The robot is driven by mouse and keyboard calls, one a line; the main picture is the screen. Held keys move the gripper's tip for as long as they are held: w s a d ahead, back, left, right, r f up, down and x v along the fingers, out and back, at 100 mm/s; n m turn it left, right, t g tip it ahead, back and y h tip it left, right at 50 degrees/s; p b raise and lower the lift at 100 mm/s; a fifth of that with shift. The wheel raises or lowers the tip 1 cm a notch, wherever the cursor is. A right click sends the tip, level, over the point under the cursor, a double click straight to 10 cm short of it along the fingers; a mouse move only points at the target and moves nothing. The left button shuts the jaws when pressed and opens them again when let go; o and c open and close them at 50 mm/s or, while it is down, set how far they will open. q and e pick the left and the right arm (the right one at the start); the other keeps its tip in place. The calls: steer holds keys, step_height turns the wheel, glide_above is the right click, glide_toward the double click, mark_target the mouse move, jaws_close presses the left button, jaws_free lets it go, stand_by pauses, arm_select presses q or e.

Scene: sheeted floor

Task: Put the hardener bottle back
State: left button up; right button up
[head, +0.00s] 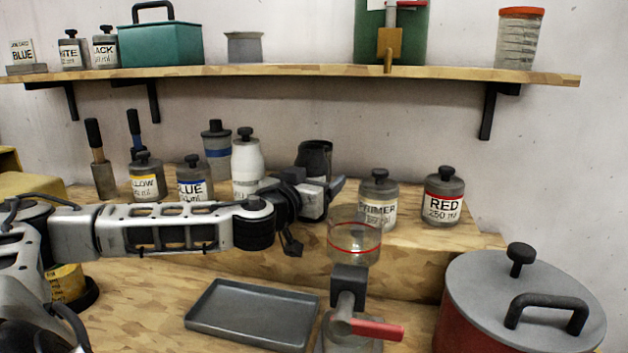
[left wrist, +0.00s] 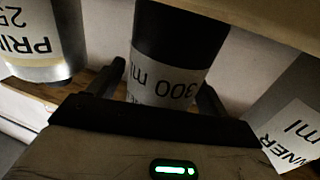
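A dark bottle (head: 314,155) stands on the raised wooden step, partly hidden behind my left gripper. In the left wrist view the dark bottle (left wrist: 180,50) appears upside down with a "300 ml" label; its name is hidden, so I cannot confirm it is the hardener. My left gripper (head: 315,214) is spread open in front of it. In the left wrist view my left gripper's fingers (left wrist: 160,90) lie on either side of the bottle's label, with a slight gap at the left finger. My right gripper is not in view.
The primer bottle (head: 378,200) is right of the dark bottle and the white thinner bottle (head: 246,160) left. A red-label bottle (head: 443,197), grey tray (head: 215,337), clear cup (head: 355,250) on a stand and red pot (head: 455,318) are nearby. A shelf (head: 300,71) overhangs behind.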

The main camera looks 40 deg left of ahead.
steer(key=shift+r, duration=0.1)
arm_select(q)
steer(key=shift+r, duration=0.2)
steer(key=shift+s+f, duration=0.15)
steer(key=shift+s, duration=0.05)
steer(key=p+v, duration=0.5)
steer(key=v, duration=0.6)
steer(key=shift+s+d, duration=0.2)
steer(key=shift+s, duration=0.1)
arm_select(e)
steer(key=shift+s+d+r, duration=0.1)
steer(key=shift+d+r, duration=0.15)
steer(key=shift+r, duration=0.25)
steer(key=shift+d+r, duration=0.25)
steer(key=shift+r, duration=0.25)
